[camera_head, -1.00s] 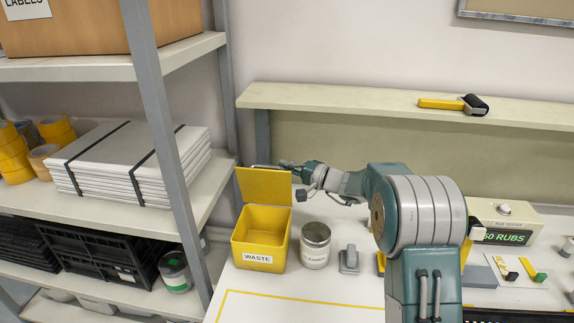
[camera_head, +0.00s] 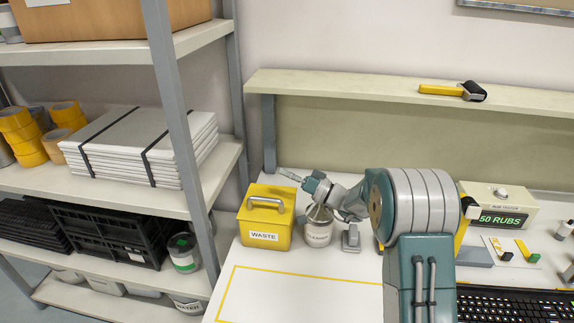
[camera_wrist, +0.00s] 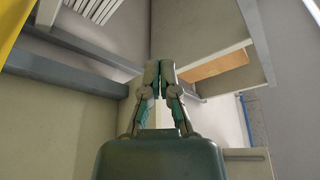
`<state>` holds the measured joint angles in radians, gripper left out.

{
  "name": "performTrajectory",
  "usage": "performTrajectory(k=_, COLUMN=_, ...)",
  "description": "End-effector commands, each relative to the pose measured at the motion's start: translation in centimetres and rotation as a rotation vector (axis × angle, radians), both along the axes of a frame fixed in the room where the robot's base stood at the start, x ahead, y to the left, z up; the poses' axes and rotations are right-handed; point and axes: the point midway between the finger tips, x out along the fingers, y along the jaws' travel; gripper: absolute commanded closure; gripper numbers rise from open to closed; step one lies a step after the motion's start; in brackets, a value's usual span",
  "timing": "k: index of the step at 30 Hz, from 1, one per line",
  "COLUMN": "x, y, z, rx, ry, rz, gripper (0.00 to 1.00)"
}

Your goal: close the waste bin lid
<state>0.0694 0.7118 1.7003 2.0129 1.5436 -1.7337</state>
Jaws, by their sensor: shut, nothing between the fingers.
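The yellow waste bin (camera_head: 264,232), labelled WASTE, stands on the table at the left. Its yellow lid (camera_head: 258,197) lies down over the top, with a grey handle on it facing up. My gripper (camera_head: 284,174) is above the bin's back right corner, fingers pointing left, shut and empty. In the wrist view my gripper (camera_wrist: 160,68) shows its two fingers together at the tips. Whether the fingers touch the lid cannot be told. A yellow patch at the top left of the wrist view may be part of the bin.
A labelled jar (camera_head: 318,232) stands right beside the bin, under my wrist. A small grey object (camera_head: 351,238) is right of it. A shelf unit (camera_head: 178,110) rises at the left. A raised ledge (camera_head: 350,90) runs along the back. The table front (camera_head: 300,290) is clear.

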Motion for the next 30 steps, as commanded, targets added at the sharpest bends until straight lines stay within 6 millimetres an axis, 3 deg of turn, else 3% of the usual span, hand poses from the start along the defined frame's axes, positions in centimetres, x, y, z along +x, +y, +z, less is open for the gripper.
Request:
performTrajectory(k=15, x=-3.0, y=0.6, z=-3.7, rx=0.002, ry=0.013, rz=0.001, gripper=1.0)
performTrajectory(k=30, x=-3.7, y=0.7, z=-4.9, rx=0.001, ry=0.011, rz=0.0, gripper=1.0)
